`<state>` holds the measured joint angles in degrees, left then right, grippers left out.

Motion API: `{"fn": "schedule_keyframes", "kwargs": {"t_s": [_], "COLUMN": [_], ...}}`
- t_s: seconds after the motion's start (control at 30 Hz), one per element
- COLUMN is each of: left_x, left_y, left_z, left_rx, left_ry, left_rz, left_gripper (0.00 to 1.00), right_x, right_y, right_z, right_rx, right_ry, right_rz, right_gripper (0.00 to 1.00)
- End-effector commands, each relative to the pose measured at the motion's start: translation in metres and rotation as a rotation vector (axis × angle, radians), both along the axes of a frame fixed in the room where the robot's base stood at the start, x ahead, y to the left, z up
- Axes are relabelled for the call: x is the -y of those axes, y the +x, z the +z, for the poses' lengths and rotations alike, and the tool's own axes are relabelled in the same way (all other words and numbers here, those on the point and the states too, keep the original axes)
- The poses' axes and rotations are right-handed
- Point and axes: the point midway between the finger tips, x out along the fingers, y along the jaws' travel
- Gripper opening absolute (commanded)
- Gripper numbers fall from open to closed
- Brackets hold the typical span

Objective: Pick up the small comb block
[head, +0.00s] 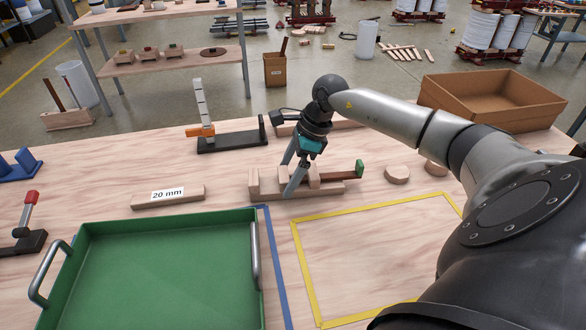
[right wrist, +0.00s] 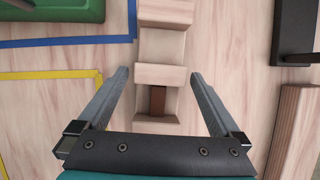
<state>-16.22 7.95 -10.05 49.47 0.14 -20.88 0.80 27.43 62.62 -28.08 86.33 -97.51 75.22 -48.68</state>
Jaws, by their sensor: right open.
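A pale wooden comb block (head: 268,183) with raised teeth lies on the table behind the yellow outline; I take it for the small comb block. A brown bar (head: 345,173) with a green end lies at its right side. In the right wrist view the comb block (right wrist: 163,45) runs down the middle, with a dark brown piece (right wrist: 157,101) between two teeth. My right gripper (head: 287,181) is open above the comb block, with one finger on each side of it, as the right wrist view (right wrist: 159,74) shows. Contact cannot be told. My left gripper is not in view.
A green tray (head: 165,228) stands at front left beside a blue tape line. A "20 mm" block (head: 168,197) lies behind it. A black-based gauge (head: 232,139) stands behind the comb block. Round wooden pieces (head: 397,174) and a cardboard box (head: 490,118) are right. The yellow outline (head: 305,270) is empty.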

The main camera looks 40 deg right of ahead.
Motion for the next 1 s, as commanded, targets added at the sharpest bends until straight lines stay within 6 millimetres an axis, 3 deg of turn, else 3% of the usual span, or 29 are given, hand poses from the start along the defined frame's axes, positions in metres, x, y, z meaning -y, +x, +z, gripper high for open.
{"fn": "schedule_keyframes", "kwargs": {"t_s": [0.27,1.0], "left_x": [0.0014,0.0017], "left_y": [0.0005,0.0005], "left_z": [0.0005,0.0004], "left_rx": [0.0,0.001], "left_ry": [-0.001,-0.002], "left_rz": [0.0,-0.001], "left_gripper": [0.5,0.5], "right_x": [-0.0005,-0.0002], "right_y": [0.0003,0.0003], "right_z": [-0.0012,-0.0007], "right_rx": [0.0,0.0], "right_ry": [0.0,0.0], "right_rz": [0.0,0.0], "right_gripper": [0.98,0.14]}}
